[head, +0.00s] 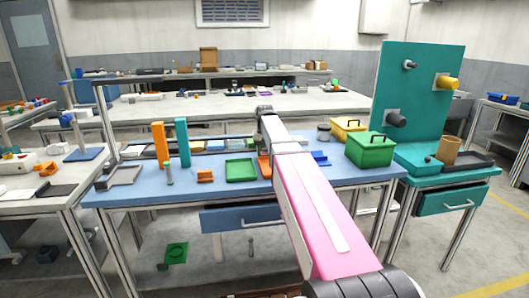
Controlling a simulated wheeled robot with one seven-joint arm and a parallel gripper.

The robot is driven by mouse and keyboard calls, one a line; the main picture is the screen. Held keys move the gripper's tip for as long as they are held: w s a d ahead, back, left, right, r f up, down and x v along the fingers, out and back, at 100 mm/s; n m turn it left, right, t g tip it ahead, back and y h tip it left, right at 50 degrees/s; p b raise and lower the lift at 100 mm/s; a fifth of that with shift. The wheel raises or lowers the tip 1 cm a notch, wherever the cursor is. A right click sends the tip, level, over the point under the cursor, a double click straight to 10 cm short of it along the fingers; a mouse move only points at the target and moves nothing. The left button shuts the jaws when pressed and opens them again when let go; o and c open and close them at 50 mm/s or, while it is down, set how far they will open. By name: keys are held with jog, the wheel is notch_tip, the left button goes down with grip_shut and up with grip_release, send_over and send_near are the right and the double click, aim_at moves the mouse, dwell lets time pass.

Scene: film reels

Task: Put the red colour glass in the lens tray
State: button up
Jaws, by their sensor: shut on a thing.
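My arm reaches from the lower right over the blue workbench (345,174). Its end with my gripper (261,138) is over the back middle of the bench, seen from behind. My arm hides most of the gripper and its fingertips. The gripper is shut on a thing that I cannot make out. I cannot pick out the red colour glass. A shallow green tray (240,169) lies left of my arm. A small orange-red piece (264,167) shows between that tray and my arm. A blue tray-like piece (320,158) lies right of my arm. I cannot tell which one is the lens tray.
Orange (160,145) and teal (182,143) upright blocks stand at the left of the bench. Green (370,149) and yellow (346,130) boxes stand at the right. A teal station (415,100) rises beyond them.

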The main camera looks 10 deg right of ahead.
jog(key=shift+f, duration=0.15)
jog(key=o, duration=0.9)
